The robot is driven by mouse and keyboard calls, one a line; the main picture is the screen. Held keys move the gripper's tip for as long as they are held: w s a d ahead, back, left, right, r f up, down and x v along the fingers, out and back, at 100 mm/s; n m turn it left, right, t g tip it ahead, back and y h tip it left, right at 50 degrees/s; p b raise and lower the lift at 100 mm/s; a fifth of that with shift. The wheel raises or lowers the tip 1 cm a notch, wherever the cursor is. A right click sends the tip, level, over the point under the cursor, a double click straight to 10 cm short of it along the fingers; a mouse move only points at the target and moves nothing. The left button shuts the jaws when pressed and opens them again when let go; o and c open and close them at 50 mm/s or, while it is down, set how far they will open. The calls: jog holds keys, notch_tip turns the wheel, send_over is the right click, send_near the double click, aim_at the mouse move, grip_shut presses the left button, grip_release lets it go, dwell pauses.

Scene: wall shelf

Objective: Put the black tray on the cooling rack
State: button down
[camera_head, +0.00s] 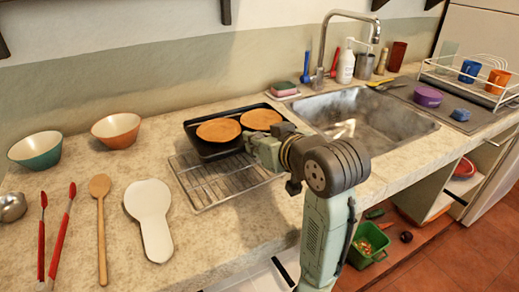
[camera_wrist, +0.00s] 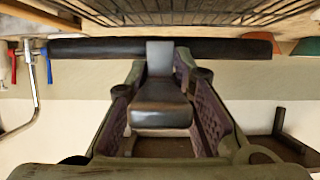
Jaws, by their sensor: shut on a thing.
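The black tray (camera_head: 207,150) carries two round brown flat items, which look like pancakes or breads. It is in the head view, at the back of the wire cooling rack (camera_head: 212,186), and its front edge overlaps the rack's far part. I cannot tell whether it touches the rack or hangs just above it. My gripper (camera_head: 253,143) is shut on the tray's front right side. In the wrist view my gripper (camera_wrist: 161,85) has its fingers on either side of a dark tab, with the tray's edge (camera_wrist: 95,48) beyond and the rack's wires (camera_wrist: 200,8) at the top.
The sink (camera_head: 365,120) lies right of the tray, with a faucet (camera_head: 320,75) behind. Two bowls (camera_head: 116,130), a wooden spoon (camera_head: 101,215), red-handled tongs (camera_head: 62,230) and a white spoon rest (camera_head: 150,215) lie left of the rack. The rack's front part is bare.

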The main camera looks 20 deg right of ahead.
jog(key=shift+f, duration=1.65)
jog(key=shift+f, duration=0.3)
jog(key=c, duration=1.4)
grip_release()
jog(key=shift+r, duration=0.1)
jog(key=shift+r, duration=0.2)
jog(key=v, duration=1.2)
